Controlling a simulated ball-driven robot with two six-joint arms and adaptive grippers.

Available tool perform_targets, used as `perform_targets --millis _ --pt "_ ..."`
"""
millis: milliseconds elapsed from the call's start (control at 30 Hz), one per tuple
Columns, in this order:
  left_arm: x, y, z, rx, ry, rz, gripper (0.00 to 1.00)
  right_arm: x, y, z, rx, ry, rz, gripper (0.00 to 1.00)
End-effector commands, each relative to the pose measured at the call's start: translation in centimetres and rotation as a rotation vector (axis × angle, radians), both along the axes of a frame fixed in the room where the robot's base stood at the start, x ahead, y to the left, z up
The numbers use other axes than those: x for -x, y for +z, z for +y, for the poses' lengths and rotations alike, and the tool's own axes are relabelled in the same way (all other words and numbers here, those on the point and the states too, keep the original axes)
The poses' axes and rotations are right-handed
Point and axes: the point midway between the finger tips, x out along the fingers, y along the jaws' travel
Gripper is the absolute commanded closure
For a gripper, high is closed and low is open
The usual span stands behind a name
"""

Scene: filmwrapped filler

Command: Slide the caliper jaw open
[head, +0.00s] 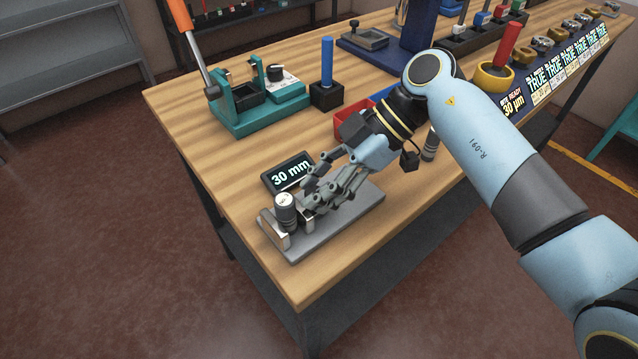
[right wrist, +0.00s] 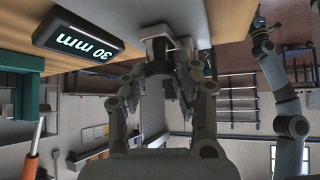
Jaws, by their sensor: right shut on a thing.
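The caliper is a grey base plate (head: 345,222) near the table's front corner, with an upright metal end jaw (head: 271,231) at its left end. A grey cylinder (head: 286,210) stands beside that end jaw. The sliding jaw (head: 305,212) is just right of the cylinder, partly hidden by my fingers. My right gripper (head: 314,197) is shut on the sliding jaw, reaching in from the right. In the right wrist view, its fingers (right wrist: 160,72) close around the block at the top middle. A display (head: 288,173) behind the caliper reads 30 mm; it also shows in the wrist view (right wrist: 84,46). My left gripper is not seen.
A green fixture (head: 250,108) with an orange-handled lever stands at the back left. A blue peg in a black block (head: 326,93), a red bin (head: 352,118) and a yellow ring with a red post (head: 494,77) are farther back. The wood left of the display is clear.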

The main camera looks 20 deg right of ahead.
Motion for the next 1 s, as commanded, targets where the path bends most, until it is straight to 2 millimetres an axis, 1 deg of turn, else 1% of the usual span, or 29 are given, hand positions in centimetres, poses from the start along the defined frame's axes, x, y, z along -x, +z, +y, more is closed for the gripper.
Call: perform_targets --millis 333,433,500,633,733,967,1000 --pt "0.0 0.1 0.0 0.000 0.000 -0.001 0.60 -0.1 0.0 -0.3 0.001 0.001 0.001 1.00" --pt "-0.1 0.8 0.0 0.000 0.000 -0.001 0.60 -0.6 0.2 -1.7 0.004 0.001 0.001 1.00" --pt "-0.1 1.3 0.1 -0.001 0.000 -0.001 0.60 -1.1 0.2 -3.0 0.005 0.000 0.003 1.00" --pt "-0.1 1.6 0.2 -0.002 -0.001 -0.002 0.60 -1.8 0.1 -4.9 0.003 -0.001 0.001 1.00" --pt "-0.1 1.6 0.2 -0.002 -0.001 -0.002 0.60 -2.0 0.1 -5.3 0.000 0.000 0.000 1.00" --pt "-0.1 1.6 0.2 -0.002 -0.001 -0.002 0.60 -2.0 0.0 -5.3 -0.001 0.000 -0.001 1.00" --pt "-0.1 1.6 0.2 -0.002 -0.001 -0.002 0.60 -2.0 0.0 -5.3 -0.001 0.000 -0.001 0.71"
